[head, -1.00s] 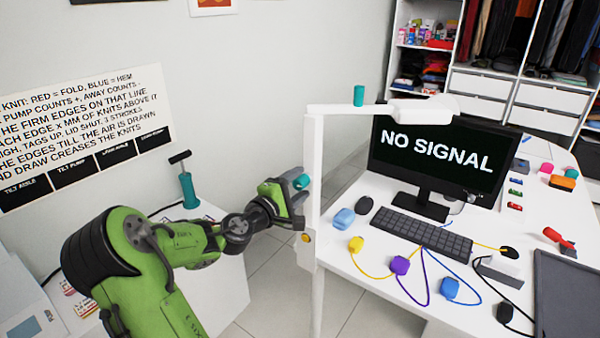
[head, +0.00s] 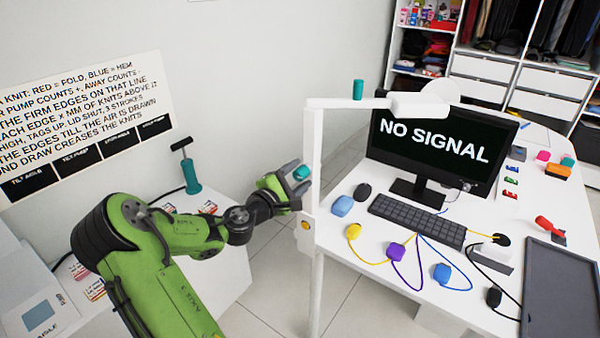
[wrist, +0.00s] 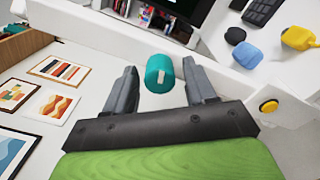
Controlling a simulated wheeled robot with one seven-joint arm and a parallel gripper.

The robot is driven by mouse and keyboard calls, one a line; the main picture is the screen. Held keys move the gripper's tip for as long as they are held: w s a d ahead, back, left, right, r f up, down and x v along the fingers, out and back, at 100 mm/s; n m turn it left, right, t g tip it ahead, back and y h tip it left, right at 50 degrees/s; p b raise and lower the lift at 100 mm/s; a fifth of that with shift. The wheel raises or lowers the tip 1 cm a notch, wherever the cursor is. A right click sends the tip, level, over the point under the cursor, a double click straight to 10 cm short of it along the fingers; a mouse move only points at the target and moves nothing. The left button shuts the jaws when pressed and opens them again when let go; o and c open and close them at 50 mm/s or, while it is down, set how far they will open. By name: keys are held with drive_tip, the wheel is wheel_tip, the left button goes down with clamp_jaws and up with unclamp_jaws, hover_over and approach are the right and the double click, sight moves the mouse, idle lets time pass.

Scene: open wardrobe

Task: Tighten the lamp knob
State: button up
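The white lamp (head: 314,160) has an upright post and a horizontal arm. A teal knob (head: 301,173) sits on the post's near-left side; it also shows in the wrist view (wrist: 159,73) with a pale mark on its end. Another teal knob (head: 358,90) stands on top of the lamp's arm. My gripper (head: 294,184) is at the side knob with its fingers spread. In the wrist view my gripper (wrist: 160,85) has the knob between and slightly beyond its fingertips, with gaps on both sides. No contact is visible.
A yellow button (head: 305,225) is on the post below the knob. The desk holds a monitor (head: 432,150), a keyboard (head: 418,220) and several colored blocks with cords. A teal pump (head: 188,170) stands on the left table. Floor shows between the tables.

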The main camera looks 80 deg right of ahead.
clamp_jaws()
drive_tip(key=m+b, duration=0.4)
drive_tip(key=shift+f+b, duration=0.15)
drive_tip(key=shift+b, duration=0.15)
drive_tip(key=shift+m+b, duration=2.15)
drive_tip(key=shift+m, duration=0.15)
drive_tip(key=shift+m+b, duration=2.2)
drive_tip(key=shift+b, duration=0.2)
drive_tip(key=shift+m+b, duration=2.1)
drive_tip(key=shift+b, duration=0.05)
drive_tip(key=shift+o, duration=2.2)
unclamp_jaws()
